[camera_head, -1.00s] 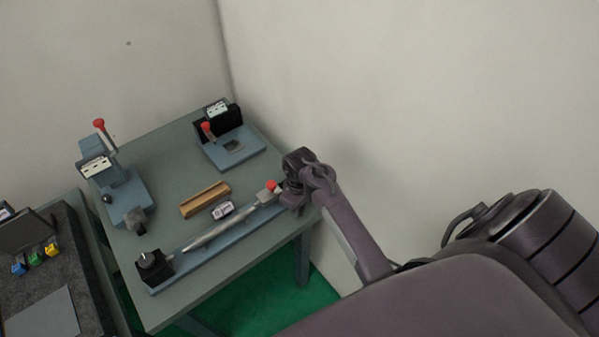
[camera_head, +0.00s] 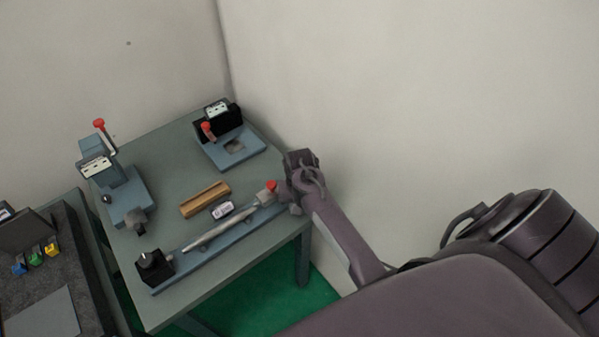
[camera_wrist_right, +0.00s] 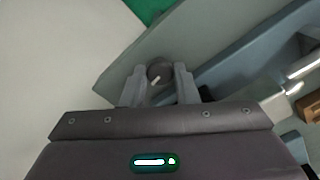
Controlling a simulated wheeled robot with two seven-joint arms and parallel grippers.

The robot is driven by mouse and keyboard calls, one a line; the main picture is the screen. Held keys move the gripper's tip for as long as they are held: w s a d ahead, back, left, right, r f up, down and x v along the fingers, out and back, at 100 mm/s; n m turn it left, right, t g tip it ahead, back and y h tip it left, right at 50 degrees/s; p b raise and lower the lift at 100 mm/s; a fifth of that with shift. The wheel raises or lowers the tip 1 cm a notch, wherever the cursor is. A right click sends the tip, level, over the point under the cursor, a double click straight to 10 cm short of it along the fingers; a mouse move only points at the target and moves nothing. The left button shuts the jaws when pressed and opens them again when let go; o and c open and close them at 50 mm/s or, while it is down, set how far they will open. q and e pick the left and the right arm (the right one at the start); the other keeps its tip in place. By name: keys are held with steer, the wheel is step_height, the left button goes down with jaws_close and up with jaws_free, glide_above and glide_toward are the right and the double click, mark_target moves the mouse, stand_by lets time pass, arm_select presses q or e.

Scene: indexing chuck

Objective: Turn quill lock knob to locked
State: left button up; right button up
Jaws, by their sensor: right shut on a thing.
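The quill lock knob (camera_wrist_right: 159,72), a small dark round knob with a pale line across its face, shows in the right wrist view between my two grey fingers. The pale line runs slantwise, from lower left to upper right. My right gripper (camera_wrist_right: 159,84) is shut on the knob, one finger on each side. In the head view my right gripper (camera_head: 287,196) is at the right end of the long blue fixture (camera_head: 210,258), and it and my wrist hide the knob there. A red-tipped part (camera_head: 271,186) shows just left of the gripper. My left gripper is not in view.
The grey-green table (camera_head: 165,190) also holds a wooden block (camera_head: 205,199), a small labelled box (camera_head: 222,210), a press with a red lever knob (camera_head: 99,124) and a blue-based device (camera_head: 235,147). A wall (camera_head: 420,90) stands close behind and to the right.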

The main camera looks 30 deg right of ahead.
steer(key=shift+r+m, duration=0.1)
steer(key=shift+m, duration=0.6)
steer(key=shift+w, duration=0.1)
steer(key=o, duration=1)
step_height(320, 180, up, 8)
steer(key=shift+f+b, duration=0.15)
steer(key=shift+b, duration=0.8)
